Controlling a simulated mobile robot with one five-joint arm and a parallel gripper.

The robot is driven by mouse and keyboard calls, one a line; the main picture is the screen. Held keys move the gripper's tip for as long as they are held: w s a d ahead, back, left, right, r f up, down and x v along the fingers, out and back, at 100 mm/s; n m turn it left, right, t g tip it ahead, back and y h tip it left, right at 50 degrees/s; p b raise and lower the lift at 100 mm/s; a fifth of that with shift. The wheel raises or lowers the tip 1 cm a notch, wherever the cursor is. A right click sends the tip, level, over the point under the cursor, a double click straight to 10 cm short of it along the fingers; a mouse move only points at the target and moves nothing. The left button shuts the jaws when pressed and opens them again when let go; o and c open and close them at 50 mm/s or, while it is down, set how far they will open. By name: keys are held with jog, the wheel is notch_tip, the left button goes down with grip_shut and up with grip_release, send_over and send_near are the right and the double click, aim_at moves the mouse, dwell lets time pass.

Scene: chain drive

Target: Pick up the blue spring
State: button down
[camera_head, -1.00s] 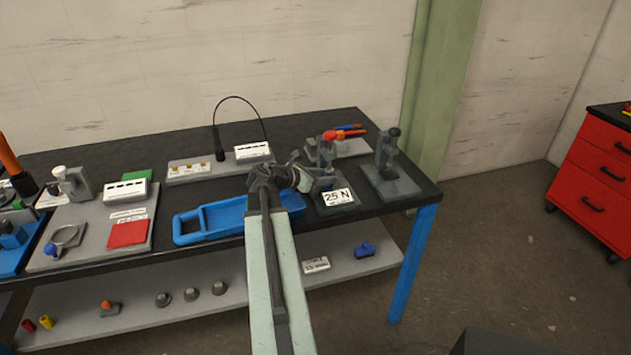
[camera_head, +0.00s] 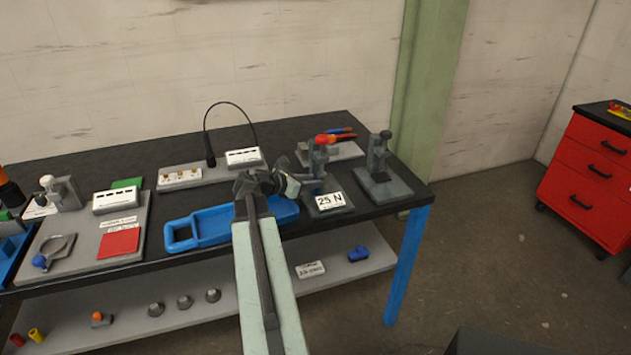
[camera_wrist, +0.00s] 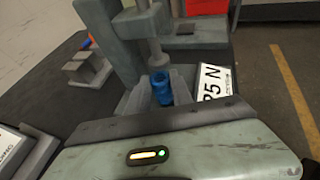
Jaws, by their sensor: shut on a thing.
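The blue spring (camera_wrist: 161,89) stands upright in the wrist view, between the grey fingers of my gripper (camera_wrist: 160,98). My gripper is shut on it. A grey vertical plunger of the spring tester stand (camera_wrist: 110,30) is right above the spring; I cannot tell whether they touch. In the head view my gripper (camera_head: 308,184) reaches in at the left side of the stand with the red-topped post (camera_head: 321,155) and the "25 N" label (camera_head: 331,201). The spring cannot be made out there.
A blue tray (camera_head: 182,235) lies left of the stand, under my arm. A second grey stand (camera_head: 379,180) is at the right, near the table edge. A board with red and blue-handled pliers (camera_head: 340,137) lies behind. A lower shelf (camera_head: 230,300) holds small parts.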

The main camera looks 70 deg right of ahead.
jog(key=shift+w+a, duration=0.8)
jog(key=shift+w, duration=0.2)
jog(key=c, duration=1.1)
grip_release()
jog(key=shift+o, duration=0.2)
jog(key=p+v, duration=0.3)
jog(key=v, duration=0.4)
jog(key=shift+a+r, duration=0.1)
jog(key=shift+r, duration=0.05)
jog(key=shift+w+a, duration=0.2)
jog(key=shift+a, duration=0.1)
